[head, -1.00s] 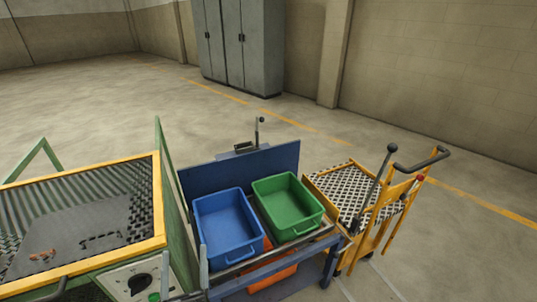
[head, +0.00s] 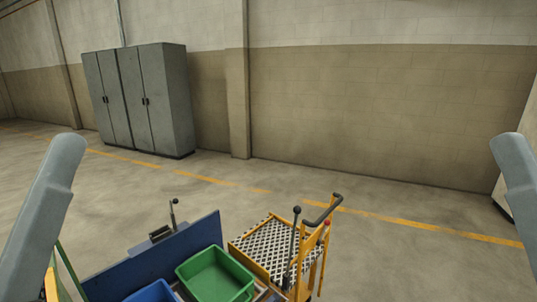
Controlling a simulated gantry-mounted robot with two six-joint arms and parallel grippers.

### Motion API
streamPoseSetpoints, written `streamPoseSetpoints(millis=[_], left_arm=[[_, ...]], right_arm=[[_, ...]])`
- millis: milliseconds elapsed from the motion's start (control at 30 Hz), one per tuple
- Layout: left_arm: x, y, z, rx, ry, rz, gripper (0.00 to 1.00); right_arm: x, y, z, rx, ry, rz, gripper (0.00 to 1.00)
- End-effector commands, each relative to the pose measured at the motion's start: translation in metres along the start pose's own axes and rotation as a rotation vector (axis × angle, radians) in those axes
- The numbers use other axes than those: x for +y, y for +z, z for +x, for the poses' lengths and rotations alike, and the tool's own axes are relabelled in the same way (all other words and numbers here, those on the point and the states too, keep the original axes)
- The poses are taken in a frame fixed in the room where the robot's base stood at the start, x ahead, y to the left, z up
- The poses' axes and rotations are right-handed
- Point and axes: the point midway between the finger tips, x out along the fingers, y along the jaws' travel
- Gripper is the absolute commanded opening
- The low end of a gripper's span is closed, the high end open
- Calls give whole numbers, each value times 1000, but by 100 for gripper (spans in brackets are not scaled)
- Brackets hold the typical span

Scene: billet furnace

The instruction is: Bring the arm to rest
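Two grey links of my own arms stand in the head view, one at the left edge and one at the right edge.
A green bin (head: 215,275) and a blue bin (head: 152,292) sit at a blue bench with a back panel (head: 165,262). A yellow trolley (head: 268,250) with a perforated top stands to their right. Grey cabinets (head: 140,100) stand by the wall. The floor behind is clear.

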Motion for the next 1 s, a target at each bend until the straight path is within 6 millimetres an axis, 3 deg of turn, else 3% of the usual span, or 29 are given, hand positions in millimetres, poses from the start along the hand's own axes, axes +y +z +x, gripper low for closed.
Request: streamPoseSetpoints(millis=[33,267,700,833,1000], left_arm=[[0,-31,28,18,1,6,90],[1,-93,94,17,1,11,90],[2,-235,244,17,1,12,90],[2,-260,270,16,1,12,90],[2,-267,278,16,1,12,90]], right_arm=[[0,-25,28,-2,0,0,50],[0,-88,95,2,0,0,50],[1,-229,247,1,0,0,50],[1,-253,273,1,0,0,50],[1,-260,282,1,0,0,50]])
